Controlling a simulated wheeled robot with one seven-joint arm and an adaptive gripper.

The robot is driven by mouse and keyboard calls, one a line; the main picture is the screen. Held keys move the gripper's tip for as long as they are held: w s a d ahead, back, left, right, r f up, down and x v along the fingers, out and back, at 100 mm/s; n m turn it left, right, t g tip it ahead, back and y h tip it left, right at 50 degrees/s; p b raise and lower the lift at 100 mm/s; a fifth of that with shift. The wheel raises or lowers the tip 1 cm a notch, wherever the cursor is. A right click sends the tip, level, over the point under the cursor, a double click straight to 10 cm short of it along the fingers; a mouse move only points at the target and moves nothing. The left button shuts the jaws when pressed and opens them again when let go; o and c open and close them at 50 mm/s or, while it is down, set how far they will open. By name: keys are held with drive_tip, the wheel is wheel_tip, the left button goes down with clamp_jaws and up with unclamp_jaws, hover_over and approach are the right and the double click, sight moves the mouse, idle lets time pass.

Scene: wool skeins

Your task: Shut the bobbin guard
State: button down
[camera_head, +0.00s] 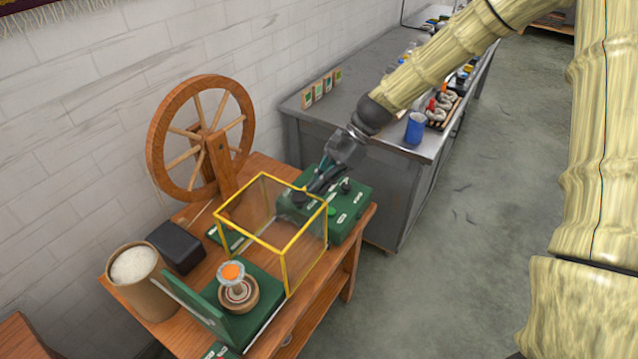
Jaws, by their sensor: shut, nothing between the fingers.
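The bobbin guard (305,228) is a clear box with yellow edges on the wooden bench. It stands behind and to the right of the bobbin (237,290), which has an orange-centred top and sits on a green base (262,318). The bobbin shows in the open, in front of the guard. My gripper (312,190) is shut and empty, pointing down at the top of a green control box (345,220) behind the guard's right side. Whether the fingertips touch the control box or the guard, I cannot tell.
A wooden spinning wheel (158,130) stands at the back left. A tub of white material (140,290) and a black block (175,247) sit at the left. A grey counter (300,105) behind holds a blue cup (415,128) and small goods. Open floor lies right.

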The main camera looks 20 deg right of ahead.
drive_tip(key=s+a, duration=0.3)
drive_tip(key=a, duration=0.1)
drive_tip(key=s+a+p, duration=0.1)
drive_tip(key=s+a, duration=0.3)
drive_tip(key=a, duration=0.1)
drive_tip(key=s+a+p, duration=0.1)
drive_tip(key=s+a, duration=0.2)
drive_tip(key=a, duration=0.1)
drive_tip(key=shift+s+a, duration=0.15)
drive_tip(key=shift+s, duration=0.25)
drive_tip(key=shift+w+d+r+p, duration=0.1)
drive_tip(key=shift+d+r+p, duration=0.15)
drive_tip(key=shift+p, duration=0.35)
drive_tip(key=d+p, duration=0.1)
drive_tip(key=d, duration=0.1)
drive_tip(key=d+p, duration=0.1)
drive_tip(key=d, duration=0.1)
drive_tip(key=shift+w+r, duration=0.1)
drive_tip(key=shift+w, duration=0.3)
drive_tip(key=b+v, duration=0.2)
drive_tip(key=v, duration=0.7)
drive_tip(key=shift+r, duration=0.25)
drive_tip(key=shift+d, duration=0.1)
